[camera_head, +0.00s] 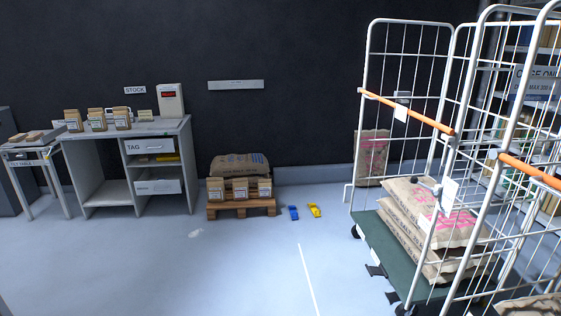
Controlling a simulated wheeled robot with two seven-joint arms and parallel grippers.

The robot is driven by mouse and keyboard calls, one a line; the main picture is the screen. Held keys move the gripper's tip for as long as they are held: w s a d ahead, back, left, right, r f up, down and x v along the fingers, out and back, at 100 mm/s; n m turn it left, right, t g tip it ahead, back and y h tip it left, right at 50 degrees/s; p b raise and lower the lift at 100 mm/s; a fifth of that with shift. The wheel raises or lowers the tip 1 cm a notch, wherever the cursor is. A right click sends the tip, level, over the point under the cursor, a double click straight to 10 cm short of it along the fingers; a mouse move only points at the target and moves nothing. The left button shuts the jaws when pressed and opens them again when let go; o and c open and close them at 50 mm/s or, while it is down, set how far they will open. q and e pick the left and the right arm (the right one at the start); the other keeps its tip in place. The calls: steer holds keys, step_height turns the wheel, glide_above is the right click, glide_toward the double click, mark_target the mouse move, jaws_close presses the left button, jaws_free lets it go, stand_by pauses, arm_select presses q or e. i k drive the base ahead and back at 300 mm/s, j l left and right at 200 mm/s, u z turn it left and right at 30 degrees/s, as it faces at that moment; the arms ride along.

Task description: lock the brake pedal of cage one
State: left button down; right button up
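A white wire roll cage (409,22) with an orange handle bar (408,109) stands at the right, on a green base (374,231). Filled sacks (420,208) are stacked on the base. Small dark parts (375,270) and (392,297) stick out low at its left edge, near the dark castors (355,232); I cannot tell whether either is a brake pedal or its position. A second cage with an orange bar (530,171) is partly cut off at the right edge. A sign (533,83) ending in "ONE" shows there. Neither of my grippers is in view.
A grey desk (160,126) with paper bags and a small table (35,154) stand at the left. A wooden pallet (241,206) carries sacks by the wall.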

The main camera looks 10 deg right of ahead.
mark_target(373, 270)
steer(key=i+z, duration=0.25)
steer(key=i, duration=0.3)
steer(key=i+j+z, duration=0.2)
steer(key=i, duration=0.35)
steer(key=i+j+z, duration=0.25)
steer(key=i, duration=0.25)
steer(key=i+z, duration=0.4)
steer(key=i+j+z, duration=0.15)
steer(key=i+z, duration=0.25)
steer(key=i+j+z, duration=0.2)
steer(key=z, duration=0.2)
steer(key=i+j+z, duration=0.25)
steer(key=j+z, duration=0.2)
